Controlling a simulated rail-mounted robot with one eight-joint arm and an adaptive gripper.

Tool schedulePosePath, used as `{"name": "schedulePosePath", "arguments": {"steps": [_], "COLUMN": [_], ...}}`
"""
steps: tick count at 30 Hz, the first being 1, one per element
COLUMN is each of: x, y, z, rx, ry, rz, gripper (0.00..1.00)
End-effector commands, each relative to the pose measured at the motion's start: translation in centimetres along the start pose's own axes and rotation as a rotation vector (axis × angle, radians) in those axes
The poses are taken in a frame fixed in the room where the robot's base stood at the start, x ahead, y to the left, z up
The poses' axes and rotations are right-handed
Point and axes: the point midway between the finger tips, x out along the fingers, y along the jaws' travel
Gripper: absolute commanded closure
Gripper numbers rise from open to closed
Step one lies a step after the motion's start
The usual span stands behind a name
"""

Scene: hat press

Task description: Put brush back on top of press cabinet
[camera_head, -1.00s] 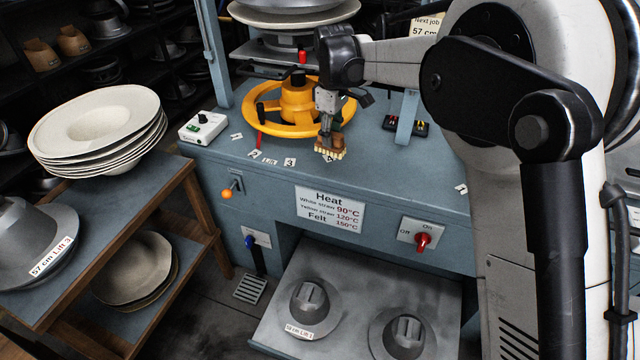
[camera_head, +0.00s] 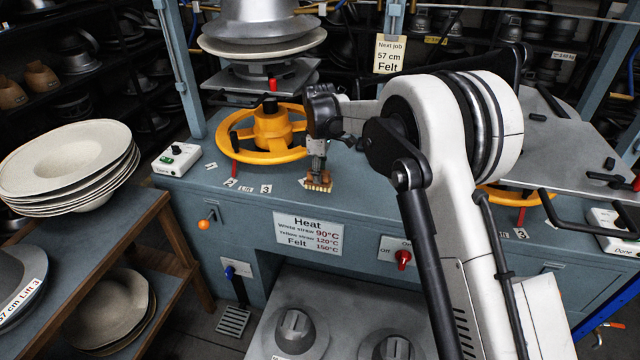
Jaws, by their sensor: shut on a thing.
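The brush (camera_head: 318,184) has a wooden back and pale bristles that point down. It is at the front part of the blue-grey press cabinet (camera_head: 252,203) top, right of the yellow handwheel (camera_head: 268,134). My gripper (camera_head: 317,163) points down and is shut on the brush. The bristles are at or just above the cabinet top; I cannot tell whether they touch. The fingertips are small and partly merge with the brush.
White number tags (camera_head: 266,189) lie along the cabinet's front edge, left of the brush. A white control box (camera_head: 177,158) stands at the left corner. A red-knobbed heat switch (camera_head: 403,258) is on the front face. Stacked pale hats (camera_head: 66,165) stand at left.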

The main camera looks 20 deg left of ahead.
Motion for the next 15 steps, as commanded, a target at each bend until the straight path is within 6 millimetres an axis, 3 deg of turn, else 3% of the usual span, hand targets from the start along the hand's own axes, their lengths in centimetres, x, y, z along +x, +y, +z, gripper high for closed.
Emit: {"name": "schedulePosePath", "arguments": {"steps": [5, 15], "x": [0.7, 4.3], "y": [0.4, 0.3], "z": [0.2, 0.2], "rx": [0.000, 0.000], "ry": [0.000, 0.000], "rz": [0.000, 0.000], "gripper": [1.00, 1.00]}}
